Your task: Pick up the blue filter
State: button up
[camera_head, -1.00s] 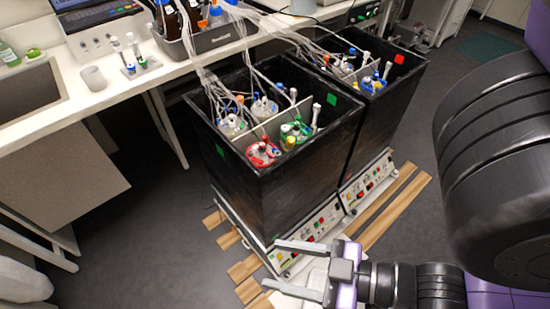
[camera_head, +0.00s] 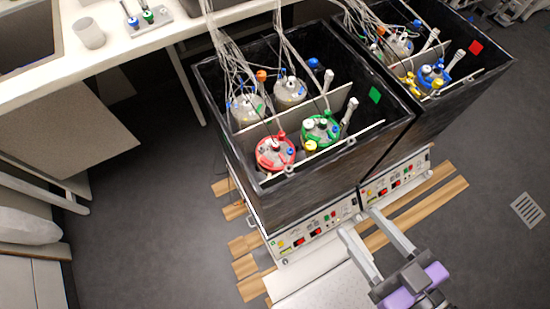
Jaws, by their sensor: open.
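Several small blue parts show on the vessels, and I cannot tell for sure which is the blue filter. One blue-topped piece (camera_head: 314,63) stands at the back right of the near black box (camera_head: 310,190). A blue-topped vessel (camera_head: 433,76) and another blue piece (camera_head: 416,24) are in the far black box (camera_head: 462,85). My gripper (camera_head: 360,222) is open and empty, in front of the boxes and low in the picture. Its two fingers point up and left, apart from every vessel.
A red-topped vessel (camera_head: 275,152) and a green-topped vessel (camera_head: 321,130) stand in the front of the near box, behind its high wall. Tubes hang down into both boxes. A bench (camera_head: 130,48) is at upper left. The floor (camera_head: 150,220) is clear at left.

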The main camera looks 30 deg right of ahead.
aim_at(132, 22)
jog(key=i+j+u, duration=0.1)
jog(key=j+u, duration=0.3)
jog(key=j, duration=0.15)
jog(key=i+j+u, duration=0.3)
jog(key=j, duration=0.2)
jog(key=i+j+u, duration=0.25)
jog(key=j, duration=0.2)
jog(key=i+j+z, duration=0.15)
jog(key=z, duration=0.25)
jog(key=i+j+z, duration=0.5)
jog(key=z, duration=0.25)
jog(key=i+j+z, duration=0.1)
jog(key=j+z, duration=0.3)
jog(key=i+l, duration=0.15)
